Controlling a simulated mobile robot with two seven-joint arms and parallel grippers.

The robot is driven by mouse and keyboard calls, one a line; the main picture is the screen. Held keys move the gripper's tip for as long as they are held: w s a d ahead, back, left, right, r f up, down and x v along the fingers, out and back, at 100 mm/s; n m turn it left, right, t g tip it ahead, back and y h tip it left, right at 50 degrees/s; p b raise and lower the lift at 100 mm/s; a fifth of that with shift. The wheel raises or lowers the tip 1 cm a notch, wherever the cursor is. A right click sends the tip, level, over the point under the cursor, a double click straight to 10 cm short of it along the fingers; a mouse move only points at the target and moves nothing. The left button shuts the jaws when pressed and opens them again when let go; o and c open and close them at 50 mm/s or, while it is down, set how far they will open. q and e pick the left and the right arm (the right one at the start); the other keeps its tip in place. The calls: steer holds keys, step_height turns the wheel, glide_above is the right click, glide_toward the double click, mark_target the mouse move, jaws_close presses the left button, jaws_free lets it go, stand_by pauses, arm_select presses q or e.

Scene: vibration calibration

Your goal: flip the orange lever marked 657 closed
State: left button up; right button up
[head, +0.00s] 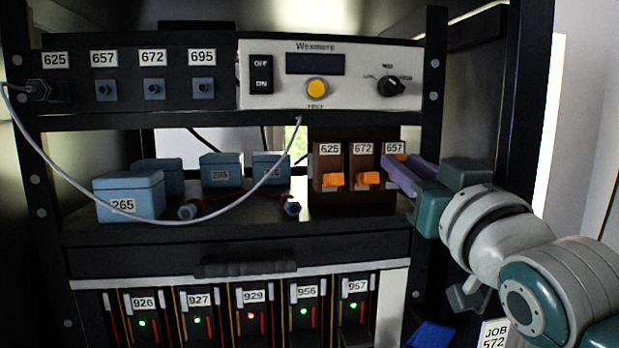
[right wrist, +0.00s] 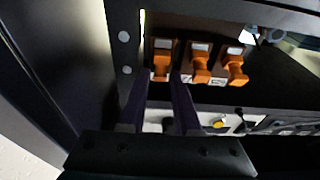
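Three brown switch blocks with orange levers stand on the shelf, labelled 625, 672 and 657. The orange lever marked 657 (head: 399,156) is the rightmost; a bit of orange shows just under its label, higher than the other two handles, and the rest is hidden by my fingers. My right gripper (head: 397,176) reaches it from the right with purple fingers. In the right wrist view, lever 657 (right wrist: 162,62) is the leftmost, and the two apart fingertips of the right gripper (right wrist: 162,80) are on either side of its lower part. Contact cannot be told. My left gripper is not in view.
The levers 672 (head: 368,178) and 625 (head: 333,180) are close to the left. A rack post (head: 430,100) stands close by the right gripper. A control panel (head: 330,75) overhangs above. Blue boxes (head: 128,197) and a loose white cable (head: 150,221) are at the left.

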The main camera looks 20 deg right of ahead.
steer(key=b+v, duration=0.4)
steer(key=v, duration=0.5)
steer(key=shift+s+b, duration=0.2)
steer(key=shift+b, duration=0.15)
steer(key=shift+a, duration=0.1)
